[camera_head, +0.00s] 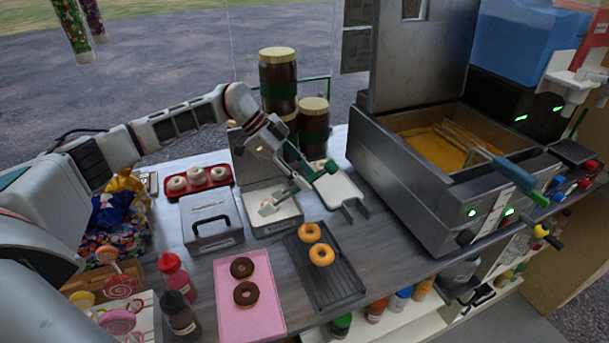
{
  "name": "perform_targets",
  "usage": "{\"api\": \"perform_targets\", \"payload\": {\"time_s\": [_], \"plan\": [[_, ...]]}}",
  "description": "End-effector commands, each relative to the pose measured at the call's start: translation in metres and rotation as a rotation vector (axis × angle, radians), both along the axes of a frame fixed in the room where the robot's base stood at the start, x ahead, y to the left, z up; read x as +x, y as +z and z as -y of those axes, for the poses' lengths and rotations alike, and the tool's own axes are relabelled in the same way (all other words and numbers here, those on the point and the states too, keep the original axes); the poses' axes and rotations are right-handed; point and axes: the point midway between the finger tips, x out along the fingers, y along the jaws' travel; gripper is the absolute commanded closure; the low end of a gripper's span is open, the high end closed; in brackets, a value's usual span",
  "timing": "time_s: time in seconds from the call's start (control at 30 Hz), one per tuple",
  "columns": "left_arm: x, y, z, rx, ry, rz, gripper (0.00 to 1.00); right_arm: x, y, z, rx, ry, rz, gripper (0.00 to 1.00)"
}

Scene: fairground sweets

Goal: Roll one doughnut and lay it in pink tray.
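The pink tray (238,322) lies at the front of the counter with two chocolate-topped doughnuts (244,293) on it. Two plain golden doughnuts (321,255) lie on the dark wire rack (335,287) to its right. A shallow pale tray (272,226) sits behind the rack. My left gripper (294,181) is above this tray and appears shut on a green-handled tool (325,170). The tool's pale lower end is over or in the tray; I cannot tell if it touches the bottom. My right gripper is not in view.
A red tray (201,189) of pale doughnuts and a grey lidded box (209,216) stand left. Tall brown jars (277,75) stand behind the gripper. The fryer (440,190) blocks the right. Red (174,273) and dark (180,316) bottles stand beside the pink tray.

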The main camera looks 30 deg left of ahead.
Motion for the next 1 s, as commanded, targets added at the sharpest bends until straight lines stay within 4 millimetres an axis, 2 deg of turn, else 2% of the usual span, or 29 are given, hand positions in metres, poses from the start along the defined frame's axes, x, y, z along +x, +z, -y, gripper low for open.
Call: {"api": "perform_targets", "payload": {"time_s": [0.43,1.0], "plan": [[0.0,0.004,0.0,-0.001,0.0,0.002,0.74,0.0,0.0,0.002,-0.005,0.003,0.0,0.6],[0.001,0.065,0.0,0.001,0.0,0.003,0.74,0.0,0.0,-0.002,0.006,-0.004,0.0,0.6]]}}
